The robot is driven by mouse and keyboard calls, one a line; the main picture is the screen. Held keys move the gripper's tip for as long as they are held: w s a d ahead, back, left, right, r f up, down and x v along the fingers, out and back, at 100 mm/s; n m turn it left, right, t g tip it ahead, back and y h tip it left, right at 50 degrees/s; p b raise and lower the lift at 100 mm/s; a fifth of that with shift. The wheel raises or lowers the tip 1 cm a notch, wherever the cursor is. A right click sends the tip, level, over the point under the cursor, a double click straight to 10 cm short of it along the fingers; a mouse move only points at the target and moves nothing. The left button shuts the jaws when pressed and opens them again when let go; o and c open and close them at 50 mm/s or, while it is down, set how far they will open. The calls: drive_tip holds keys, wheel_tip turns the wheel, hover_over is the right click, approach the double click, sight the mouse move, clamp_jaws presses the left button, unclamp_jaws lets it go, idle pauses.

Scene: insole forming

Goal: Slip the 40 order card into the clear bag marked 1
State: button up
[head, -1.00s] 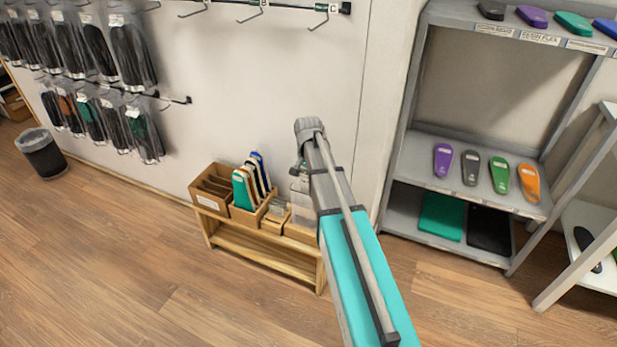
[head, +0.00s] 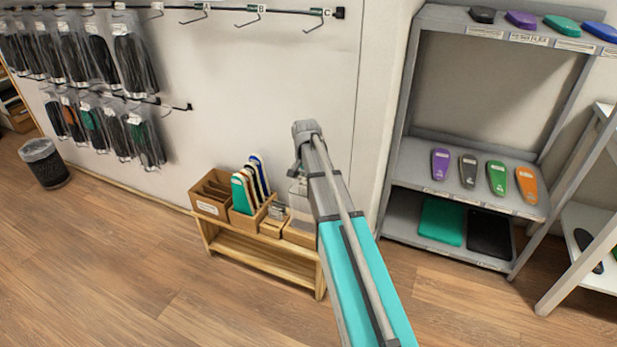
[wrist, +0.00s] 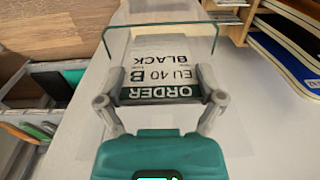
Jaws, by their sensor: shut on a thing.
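In the wrist view, a white order card (wrist: 155,65) with a dark green band reads ORDER, EU 40 B, BLACK. My gripper (wrist: 161,82) is shut on this card, with a finger at each side of it. The card lies over a pale surface. A clear panel with a teal edge (wrist: 165,24) shows just beyond the card; I cannot tell if it is part of a bag. Clear bags with dark contents (head: 130,55) hang at the left, and I cannot make out a mark 1 on any.
A low wooden bench (head: 262,262) holds boxes with insoles and cards. A grey shelf (head: 400,190) with coloured insoles stands at the right. Empty hooks (head: 250,17) labelled A, B and C are on the wall. A bin (head: 45,165) stands at the left. Floor in front is clear.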

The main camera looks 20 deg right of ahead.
drive_tip(key=o, duration=0.4)
drive_tip(key=shift+s+f, duration=0.35)
drive_tip(key=shift+s, duration=0.05)
drive_tip(key=shift+w+a+r+p, duration=0.1)
drive_tip(key=shift+w+r+p, duration=0.35)
drive_tip(key=shift+p, duration=1.15)
